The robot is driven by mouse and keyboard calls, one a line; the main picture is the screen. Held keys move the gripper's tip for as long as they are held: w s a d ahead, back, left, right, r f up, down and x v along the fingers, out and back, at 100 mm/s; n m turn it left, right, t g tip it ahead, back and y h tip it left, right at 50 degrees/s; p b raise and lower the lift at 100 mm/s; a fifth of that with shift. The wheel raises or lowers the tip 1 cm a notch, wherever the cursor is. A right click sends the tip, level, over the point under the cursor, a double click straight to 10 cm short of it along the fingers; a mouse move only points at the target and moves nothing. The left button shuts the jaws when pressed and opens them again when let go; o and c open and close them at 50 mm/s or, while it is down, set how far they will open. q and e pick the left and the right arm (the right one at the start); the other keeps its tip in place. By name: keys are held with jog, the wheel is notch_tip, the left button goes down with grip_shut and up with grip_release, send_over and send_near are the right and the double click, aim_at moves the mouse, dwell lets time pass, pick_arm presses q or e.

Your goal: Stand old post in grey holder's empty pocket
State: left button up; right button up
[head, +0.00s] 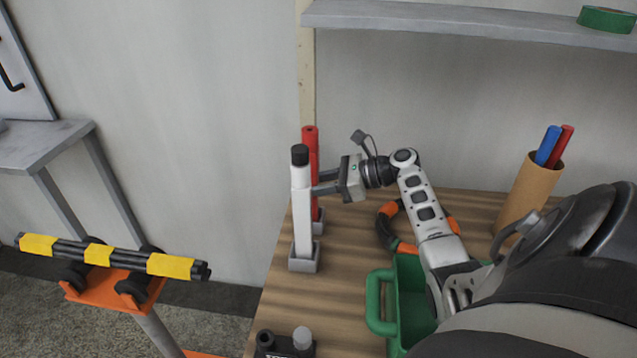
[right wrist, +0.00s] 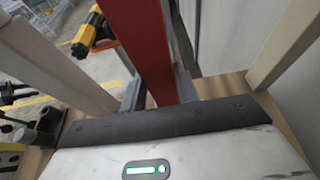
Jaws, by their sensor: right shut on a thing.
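A red post (head: 310,148) stands upright behind a white post (head: 301,200) with a black top. My right gripper (head: 318,183) is shut on the red post from the right, partway up it. In the right wrist view the red post (right wrist: 150,45) rises between the fingers, and the white post (right wrist: 55,50) is to its left. The grey holder (head: 304,265) is on the bench; the white post stands in its front pocket. The red post's lower end meets the rear pocket (head: 319,227); how deep it sits is partly hidden. My left gripper is out of view.
A green bin (head: 378,312) and a black-and-orange ring (head: 388,228) are on the wooden bench right of the holder. A cardboard tube (head: 528,190) with pens stands farther right. A black stand (head: 268,345) is at the front edge. A shelf (head: 450,18) is above.

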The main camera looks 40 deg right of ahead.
jog(key=shift+f, duration=0.2)
jog(key=o, duration=1.2)
jog(key=b+v, duration=0.1)
jog(key=v, duration=1.5)
